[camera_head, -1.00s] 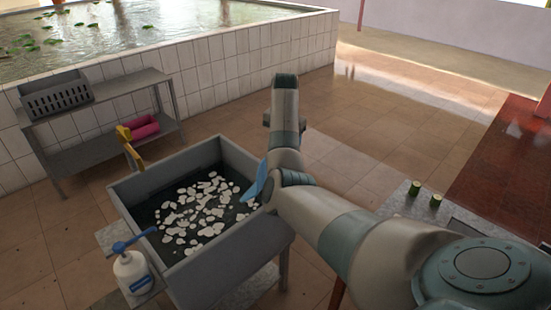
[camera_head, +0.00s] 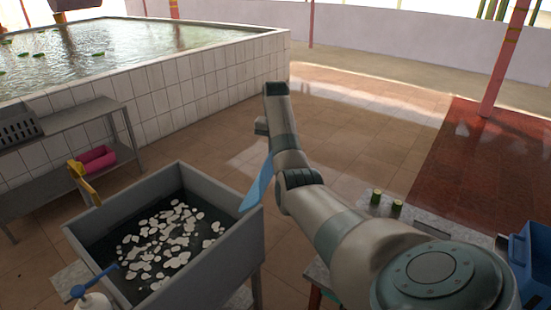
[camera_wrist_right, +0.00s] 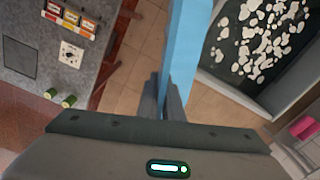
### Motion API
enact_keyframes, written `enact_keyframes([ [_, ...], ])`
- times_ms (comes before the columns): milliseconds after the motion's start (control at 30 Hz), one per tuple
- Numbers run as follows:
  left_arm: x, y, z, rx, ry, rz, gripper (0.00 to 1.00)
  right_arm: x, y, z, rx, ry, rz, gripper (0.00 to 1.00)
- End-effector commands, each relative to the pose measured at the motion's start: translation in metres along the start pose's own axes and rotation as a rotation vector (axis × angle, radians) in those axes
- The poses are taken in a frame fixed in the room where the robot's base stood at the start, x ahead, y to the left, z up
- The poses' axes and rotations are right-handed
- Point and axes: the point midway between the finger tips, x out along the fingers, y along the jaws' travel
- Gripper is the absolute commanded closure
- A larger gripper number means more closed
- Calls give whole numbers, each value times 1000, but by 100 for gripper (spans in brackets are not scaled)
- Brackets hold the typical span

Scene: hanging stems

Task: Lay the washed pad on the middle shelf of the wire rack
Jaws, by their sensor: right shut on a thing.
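A light-blue flat pad (camera_wrist_right: 184,50) is held in my right gripper (camera_wrist_right: 165,98), which is shut on it in the right wrist view. The pad stands edge-on there and extends past the top of the picture. In the head view the pad (camera_head: 259,186) shows as a blue sliver beside my right arm, by the basin's right corner; the right gripper is hidden behind the arm. My left gripper is in neither view. I see no wire rack in either view.
A grey basin (camera_head: 192,277) with white pebbles stands left of my arm. A steel shelf (camera_head: 75,121) with a crate stands behind it. A pump bottle (camera_head: 92,301) is front left. Green cylinders (camera_head: 376,196) and a blue crate (camera_head: 532,262) are right. Floor beyond is clear.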

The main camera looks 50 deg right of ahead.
Motion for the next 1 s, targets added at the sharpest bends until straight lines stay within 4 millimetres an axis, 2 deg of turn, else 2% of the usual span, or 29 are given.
enact_keyframes([
  [167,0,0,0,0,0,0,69,24,-28,26,-4,-5,9,100],
  [300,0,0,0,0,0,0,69,42,-74,70,2,-8,7,100],
  [500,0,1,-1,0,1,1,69,34,-129,139,14,-5,0,100],
  [600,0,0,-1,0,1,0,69,26,-144,168,3,-6,0,100],
  [700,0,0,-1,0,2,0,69,25,-150,198,-58,-8,6,100],
  [867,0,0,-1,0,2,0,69,44,-139,247,-266,-11,6,100],
  [1000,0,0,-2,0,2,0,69,63,-125,298,-450,-13,5,100],
])
